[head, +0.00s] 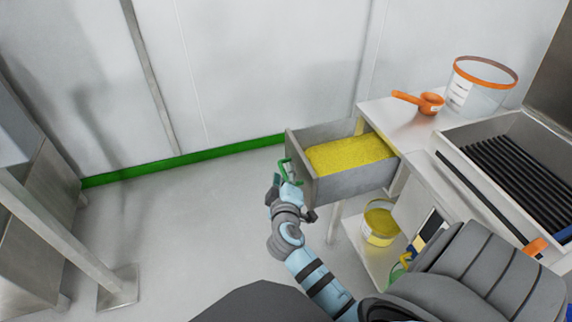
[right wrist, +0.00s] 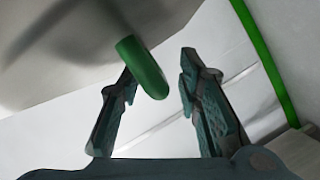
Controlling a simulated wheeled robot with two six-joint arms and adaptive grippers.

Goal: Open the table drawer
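The table drawer (head: 352,184) is a grey box pulled well out from the table (head: 402,124), with yellow granules (head: 348,153) inside. Its green handle (head: 283,168) is on the drawer's outer front face. My right gripper (head: 287,183) is at that handle. In the right wrist view the two fingers of the right gripper (right wrist: 160,75) stand apart. The green handle (right wrist: 143,68) shows beside the left finger and overlaps it, with a clear gap to the right finger. Whether the handle touches a finger I cannot tell. My left gripper is not in view.
On the table are an orange scoop (head: 427,103), a clear tub with an orange rim (head: 482,86) and a tray of black bars (head: 466,140). A bucket of yellow granules (head: 380,224) stands below. A metal frame (head: 118,286) stands left. The floor between is clear.

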